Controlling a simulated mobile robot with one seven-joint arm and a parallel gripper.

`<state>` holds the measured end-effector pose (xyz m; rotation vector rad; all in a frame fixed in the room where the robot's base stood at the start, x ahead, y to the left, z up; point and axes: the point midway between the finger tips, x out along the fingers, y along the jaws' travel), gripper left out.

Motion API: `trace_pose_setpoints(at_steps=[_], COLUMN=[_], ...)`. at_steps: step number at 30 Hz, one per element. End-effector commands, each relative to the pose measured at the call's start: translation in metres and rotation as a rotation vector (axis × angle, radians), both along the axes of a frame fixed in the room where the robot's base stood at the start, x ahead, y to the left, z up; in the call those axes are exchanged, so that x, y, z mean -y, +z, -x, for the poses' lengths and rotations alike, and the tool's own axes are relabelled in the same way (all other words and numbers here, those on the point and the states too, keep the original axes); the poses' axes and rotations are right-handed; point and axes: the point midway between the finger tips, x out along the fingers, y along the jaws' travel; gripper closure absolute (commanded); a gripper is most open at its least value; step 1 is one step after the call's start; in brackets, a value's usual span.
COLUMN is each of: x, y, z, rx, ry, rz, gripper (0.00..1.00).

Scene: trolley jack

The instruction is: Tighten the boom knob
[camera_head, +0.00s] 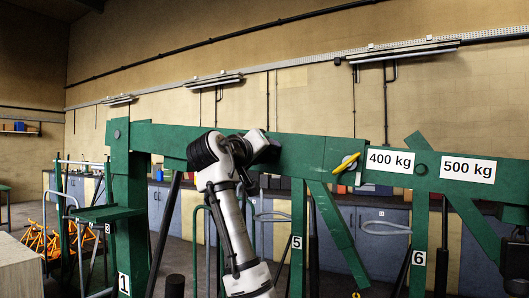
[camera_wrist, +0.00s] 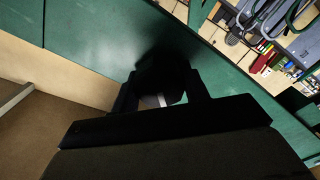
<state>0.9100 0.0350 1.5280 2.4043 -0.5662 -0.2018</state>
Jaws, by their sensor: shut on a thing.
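The green boom (camera_head: 300,152) runs across the head view, with white "400 kg" (camera_head: 390,161) and "500 kg" (camera_head: 468,169) labels on its right part. My white arm rises in front of it, and its wrist is against the boom left of the labels. In the wrist view my gripper (camera_wrist: 162,92) has its dark fingers on either side of a dark round knob (camera_wrist: 160,72) at the green boom face (camera_wrist: 85,35). My gripper is shut on this knob. The knob is in shadow, and its turn cannot be told. My arm hides this spot in the head view.
A yellow-handled pin (camera_head: 347,162) sticks out of the boom right of my arm. Green posts and slanted braces stand below the boom, including a thick post (camera_head: 128,200) at left. Cabinets and a workbench line the back wall.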

Motion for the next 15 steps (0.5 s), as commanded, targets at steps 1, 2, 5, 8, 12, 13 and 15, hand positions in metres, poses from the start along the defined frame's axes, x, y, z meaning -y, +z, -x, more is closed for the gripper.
trace_pose_setpoints(at_steps=[1, 2, 5, 8, 12, 13, 15], x=[-0.0011, -0.0010, -0.0007, -0.0010, -0.0006, -0.0009, 0.0000], y=[-0.0007, -0.0002, 0.0000, 0.0001, 0.0004, 0.0003, 0.0004], z=[-0.0007, -0.0004, -0.0003, -0.0002, -0.0001, -0.0002, -0.0001], rx=[0.016, 0.029, 0.072, 0.114, 0.173, 0.186, 0.216], ry=[0.002, 0.002, 0.002, 0.002, 0.001, 0.002, 0.001], rz=[-0.040, -0.066, -0.151, -0.236, -0.355, -0.380, -0.439], gripper=[0.78, 0.78, 0.78, 0.78, 0.78, 0.78, 0.78])
